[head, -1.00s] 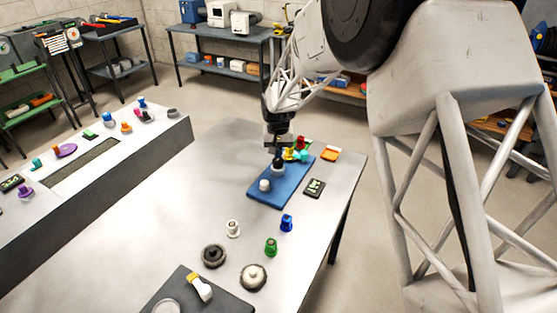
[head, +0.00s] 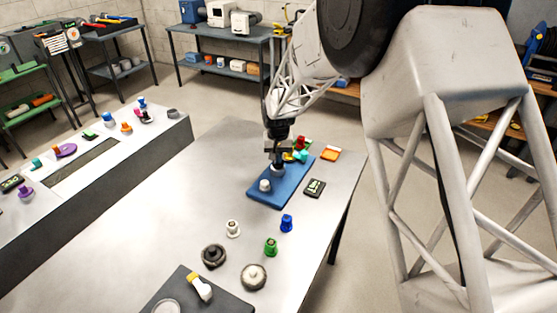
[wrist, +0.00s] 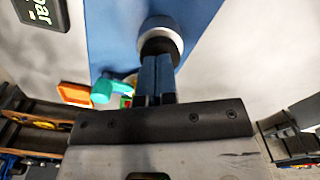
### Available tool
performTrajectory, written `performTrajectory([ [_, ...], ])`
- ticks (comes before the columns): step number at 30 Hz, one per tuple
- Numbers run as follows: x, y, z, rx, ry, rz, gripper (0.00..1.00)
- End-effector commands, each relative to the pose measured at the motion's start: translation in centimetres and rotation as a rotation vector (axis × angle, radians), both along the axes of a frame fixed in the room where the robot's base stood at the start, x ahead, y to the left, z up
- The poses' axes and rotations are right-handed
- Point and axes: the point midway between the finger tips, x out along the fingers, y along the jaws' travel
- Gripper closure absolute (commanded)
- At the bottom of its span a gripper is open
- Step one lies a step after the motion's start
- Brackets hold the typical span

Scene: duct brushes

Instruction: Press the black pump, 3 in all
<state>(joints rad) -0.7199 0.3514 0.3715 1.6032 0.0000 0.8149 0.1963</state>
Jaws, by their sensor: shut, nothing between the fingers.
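The black pump (wrist: 159,45) stands on a blue board (head: 262,200) on the metal table. Its pale round collar shows in the head view (head: 278,172) and surrounds the dark top in the wrist view. My gripper (head: 277,162) is shut and empty, pointing down over the pump. In the wrist view the closed fingers (wrist: 155,75) overlap the dark top and hide part of it. The tips look to be on the top or very close to it; exact contact is hard to tell.
Yellow, teal and red pieces (head: 297,153) crowd the board's far end. A dark display (head: 315,188) lies right of the board. White, green and blue knobs (head: 271,247) and two round knobs (head: 253,276) stand nearer. The table's left part is clear.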

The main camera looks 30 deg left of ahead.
Motion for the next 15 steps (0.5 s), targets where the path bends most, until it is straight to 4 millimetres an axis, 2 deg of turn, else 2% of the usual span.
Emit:
performTrajectory([
  [5,-0.02,-0.01,-0.60,0.000,0.001,0.000,1.00],
  [15,-0.01,0.00,-0.30,0.000,0.001,0.000,1.00],
])
